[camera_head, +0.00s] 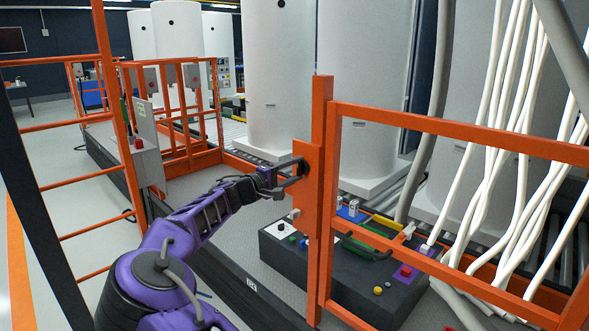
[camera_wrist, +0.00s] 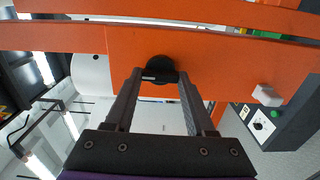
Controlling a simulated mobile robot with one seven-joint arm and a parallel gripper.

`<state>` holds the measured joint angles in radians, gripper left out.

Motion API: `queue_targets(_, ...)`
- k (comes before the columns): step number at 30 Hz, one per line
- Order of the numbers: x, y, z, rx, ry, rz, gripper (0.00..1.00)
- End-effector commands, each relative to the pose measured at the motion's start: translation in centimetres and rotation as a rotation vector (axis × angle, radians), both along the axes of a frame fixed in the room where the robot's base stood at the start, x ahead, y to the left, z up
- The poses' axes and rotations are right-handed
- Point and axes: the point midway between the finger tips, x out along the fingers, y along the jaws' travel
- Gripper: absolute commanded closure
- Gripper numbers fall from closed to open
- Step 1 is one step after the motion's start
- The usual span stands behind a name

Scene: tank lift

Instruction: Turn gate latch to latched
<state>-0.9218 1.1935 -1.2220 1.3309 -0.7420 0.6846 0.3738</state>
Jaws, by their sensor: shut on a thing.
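The gate latch is a dark rounded piece on the orange plate (camera_wrist: 225,60) of the gate. In the wrist view the latch (camera_wrist: 160,67) sits between the tips of my gripper (camera_wrist: 158,78), near the middle of the picture. My gripper is shut on the latch, with one finger on each side of it. In the head view my gripper (camera_head: 281,180) reaches the plate (camera_head: 307,172) from the left, at the gate's orange post. The fingers cover part of the latch, and its exact angle is hard to tell.
A dark control box (camera_head: 350,285) with coloured buttons and connectors stands behind the gate. White hoses (camera_head: 500,130) hang at the right. Tall white tanks (camera_head: 281,75) stand behind. Orange railings (camera_head: 80,175) flank my arm on the left.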

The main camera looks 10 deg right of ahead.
Motion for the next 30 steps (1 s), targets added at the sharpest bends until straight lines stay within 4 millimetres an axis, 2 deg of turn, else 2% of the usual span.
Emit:
queue_targets(17,0.00,0.00,0.00,-0.019,0.027,0.000,1.00)
queue_targets(18,0.00,0.00,0.00,-0.019,0.027,0.000,0.42)
queue_targets(22,0.00,0.00,-0.01,-0.019,0.026,0.000,0.18)
queue_targets(23,0.00,0.00,-0.01,-0.019,0.026,0.000,0.15)
queue_targets(30,-0.01,0.01,-0.01,-0.019,0.026,0.000,0.15)
